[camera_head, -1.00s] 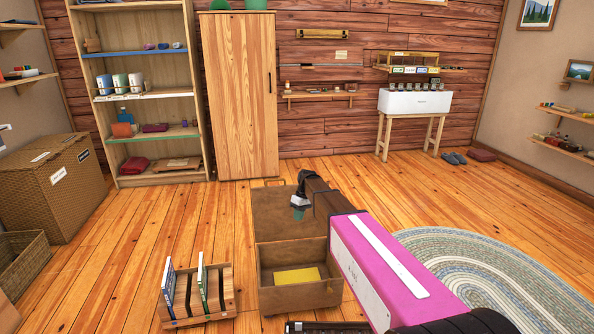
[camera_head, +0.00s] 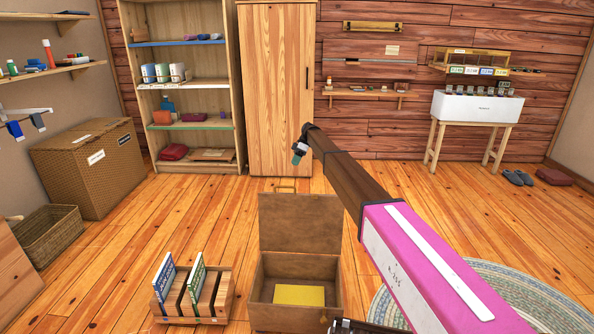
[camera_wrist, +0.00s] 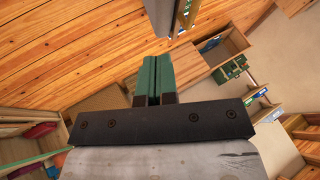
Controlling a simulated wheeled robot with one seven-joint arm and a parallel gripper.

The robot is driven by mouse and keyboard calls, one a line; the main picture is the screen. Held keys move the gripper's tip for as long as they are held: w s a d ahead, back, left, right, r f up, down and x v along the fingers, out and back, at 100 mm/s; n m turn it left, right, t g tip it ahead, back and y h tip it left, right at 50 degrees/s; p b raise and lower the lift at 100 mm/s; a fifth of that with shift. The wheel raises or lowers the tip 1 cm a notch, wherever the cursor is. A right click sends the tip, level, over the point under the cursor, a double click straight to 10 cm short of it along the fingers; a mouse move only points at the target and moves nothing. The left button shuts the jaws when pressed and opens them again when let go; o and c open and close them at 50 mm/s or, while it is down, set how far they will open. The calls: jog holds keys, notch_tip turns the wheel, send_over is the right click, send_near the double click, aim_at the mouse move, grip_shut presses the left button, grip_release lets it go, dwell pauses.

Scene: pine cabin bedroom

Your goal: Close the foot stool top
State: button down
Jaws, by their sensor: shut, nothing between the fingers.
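The foot stool (camera_head: 262,290) is a brown box on the floor, open at the top, with a yellow item (camera_head: 299,295) inside. Its top (camera_head: 300,225) is open and stands up at the back edge, with a small loop handle at its upper edge. My gripper (camera_head: 299,153) is above the raised top in the head view, in front of the wardrobe, and appears apart from it. In the wrist view its green fingers (camera_wrist: 156,75) are together with nothing between them. I cannot make out the stool in the wrist view.
A wooden rack with books (camera_head: 195,293) stands close left of the stool. A braided rug (camera_head: 520,290) lies to the right. A wardrobe (camera_head: 275,95) and shelf unit (camera_head: 190,100) stand behind. Wicker baskets (camera_head: 90,165) are at the left. Floor behind the stool is clear.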

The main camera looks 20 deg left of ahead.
jog(key=s+f, duration=0.2)
jog(key=s, duration=0.1)
jog(key=s+a+f, duration=0.1)
jog(key=s+f, duration=0.4)
jog(key=s, duration=0.1)
jog(key=shift+a+f, duration=0.15)
jog(key=shift+a, duration=0.25)
